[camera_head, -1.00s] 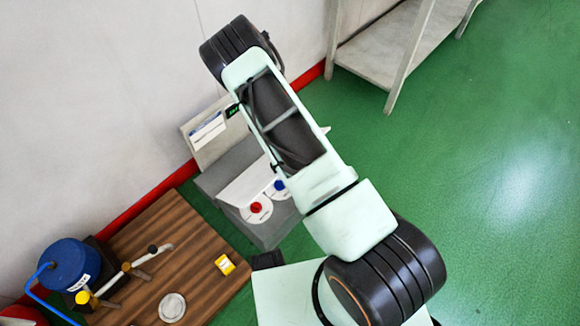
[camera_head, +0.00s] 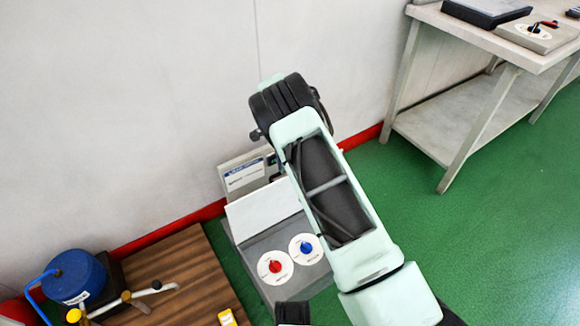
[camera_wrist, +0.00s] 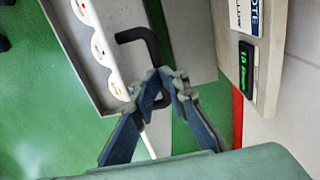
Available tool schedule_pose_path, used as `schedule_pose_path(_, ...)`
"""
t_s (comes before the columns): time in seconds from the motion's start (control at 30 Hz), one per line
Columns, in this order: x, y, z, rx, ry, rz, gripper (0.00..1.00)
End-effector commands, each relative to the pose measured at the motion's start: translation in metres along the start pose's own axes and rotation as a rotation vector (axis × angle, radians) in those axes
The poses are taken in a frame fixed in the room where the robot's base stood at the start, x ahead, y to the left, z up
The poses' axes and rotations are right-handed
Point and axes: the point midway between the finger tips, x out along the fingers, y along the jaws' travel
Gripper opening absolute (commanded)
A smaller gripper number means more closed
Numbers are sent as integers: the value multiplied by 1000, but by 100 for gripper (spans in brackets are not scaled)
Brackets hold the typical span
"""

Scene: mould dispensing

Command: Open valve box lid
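The grey valve box (camera_head: 285,245) stands on the floor by the wall, in the middle of the head view. A red knob (camera_head: 275,266) and a blue knob (camera_head: 306,247) sit on white round dials on it. A plain pale panel, which looks like its lid (camera_head: 262,211), slopes behind the dials. In the wrist view a dark bent handle (camera_wrist: 151,46) reaches down to my gripper (camera_wrist: 163,80). The fingertips are close together around the handle's lower part and appear shut on it. In the head view my arm hides the gripper.
A labelled unit (camera_head: 245,172) stands behind the box; its green display (camera_wrist: 246,67) shows in the wrist view. A brown wooden surface (camera_head: 185,262) with a blue drum (camera_head: 75,275) is at left. A grey table (camera_head: 455,30) stands at right. Green floor there is clear.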

Motion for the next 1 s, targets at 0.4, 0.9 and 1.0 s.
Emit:
schedule_pose_path(0.4,20,16,2,6,-11,38,27)
schedule_pose_path(0.9,17,15,2,5,-10,37,27)
schedule_pose_path(1.0,17,15,2,5,-10,37,27)
